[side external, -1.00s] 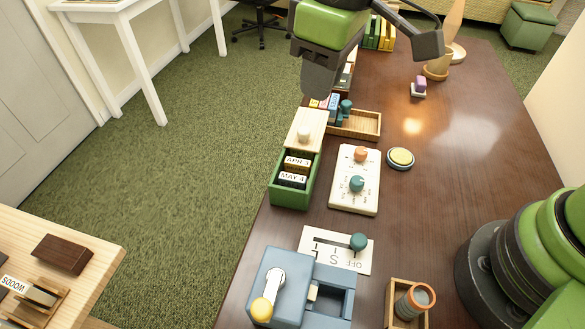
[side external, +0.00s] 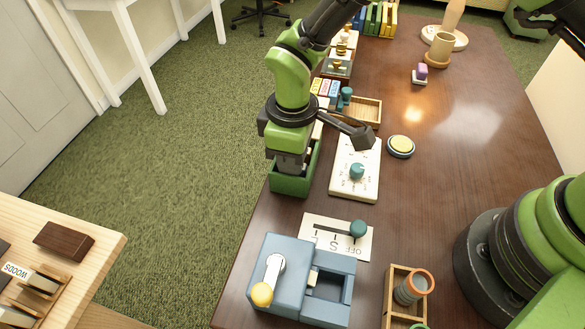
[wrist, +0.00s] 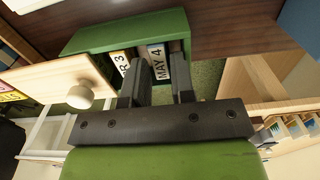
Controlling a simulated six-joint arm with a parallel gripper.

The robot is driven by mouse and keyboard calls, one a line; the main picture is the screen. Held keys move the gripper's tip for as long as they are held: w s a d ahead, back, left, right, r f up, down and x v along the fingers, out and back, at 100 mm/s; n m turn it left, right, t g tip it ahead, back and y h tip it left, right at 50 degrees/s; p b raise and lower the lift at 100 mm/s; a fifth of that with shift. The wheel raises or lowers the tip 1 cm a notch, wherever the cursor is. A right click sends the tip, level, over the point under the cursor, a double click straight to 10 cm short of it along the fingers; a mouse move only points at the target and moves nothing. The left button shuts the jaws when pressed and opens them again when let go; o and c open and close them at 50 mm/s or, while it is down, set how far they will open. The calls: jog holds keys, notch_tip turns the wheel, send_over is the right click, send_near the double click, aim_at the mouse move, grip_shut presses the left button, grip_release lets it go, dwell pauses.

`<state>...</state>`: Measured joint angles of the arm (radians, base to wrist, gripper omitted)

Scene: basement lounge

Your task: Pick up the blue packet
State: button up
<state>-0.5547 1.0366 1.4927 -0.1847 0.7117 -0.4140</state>
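The blue packet (side external: 335,89) stands in a row with yellow and red packets, left of the teal-knobbed post on a wooden tray. My gripper (side external: 291,166) is well away from it, pointing down at the green box (side external: 297,186) closer to the camera. In the wrist view my gripper's two fingers (wrist: 160,88) are apart, at the box opening. The MAY 4 block (wrist: 157,58) shows between and beyond them. I cannot tell whether the fingers touch it. The blue packet is not clearly visible in the wrist view; yellow and pink packet edges (wrist: 10,94) show at its left edge.
A white dial panel (side external: 349,190) is right of the box, with a round yellow button (side external: 400,146) beyond. A blue-grey lever unit (side external: 290,280) stands in front. The table's right middle is clear.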

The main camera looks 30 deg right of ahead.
jog(key=shift+f, duration=0.75)
grip_shut()
